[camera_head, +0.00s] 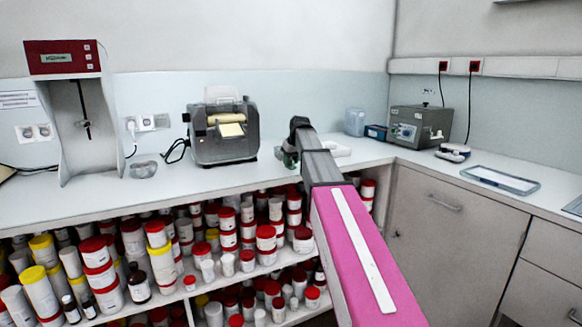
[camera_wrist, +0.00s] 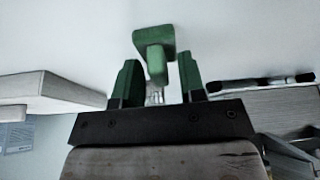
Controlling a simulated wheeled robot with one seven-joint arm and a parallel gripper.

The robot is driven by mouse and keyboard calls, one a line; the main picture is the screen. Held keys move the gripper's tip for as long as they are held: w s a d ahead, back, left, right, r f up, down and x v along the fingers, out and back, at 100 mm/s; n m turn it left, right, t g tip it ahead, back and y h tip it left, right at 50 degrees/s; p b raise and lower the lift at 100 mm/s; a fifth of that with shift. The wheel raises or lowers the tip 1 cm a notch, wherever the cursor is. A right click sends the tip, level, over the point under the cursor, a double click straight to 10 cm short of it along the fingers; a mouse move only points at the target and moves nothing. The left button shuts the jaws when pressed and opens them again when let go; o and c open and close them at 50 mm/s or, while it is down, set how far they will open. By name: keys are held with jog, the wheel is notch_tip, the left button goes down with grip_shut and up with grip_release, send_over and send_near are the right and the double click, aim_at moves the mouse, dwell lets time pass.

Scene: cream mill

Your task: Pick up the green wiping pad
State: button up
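The green wiping pad (camera_wrist: 152,38) shows in the wrist view, with a stubby grip on it that points toward my gripper. My gripper (camera_wrist: 158,66) is open, its two green fingers apart on either side of the pad's grip. I cannot tell whether either finger touches it. In the head view my gripper (camera_head: 289,157) is low over the back counter, beyond my pink arm. A small green patch shows there, and I cannot tell pad from fingers. My arm hides part of that spot.
A white block (camera_wrist: 55,92) lies left and a black pen-like item (camera_wrist: 260,82) right in the wrist view. The grey machine (camera_head: 223,132) stands left of my gripper, a clear dish (camera_head: 144,169) farther left. Shelves of jars (camera_head: 240,235) lie below the counter.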

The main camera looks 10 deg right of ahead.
jog(key=shift+r, duration=0.15)
jog(key=shift+c, duration=0.4)
jog(key=shift+r, duration=0.65)
notch_tip(320, 180, up, 3)
jog(key=s+a+r, duration=0.5)
jog(key=a+r, duration=0.1)
jog(key=a, duration=0.4)
jog(key=shift+s+a+r, duration=0.2)
jog(key=shift+o, duration=0.6)
jog(key=shift+f, duration=0.1)
jog(key=shift+c, duration=0.3)
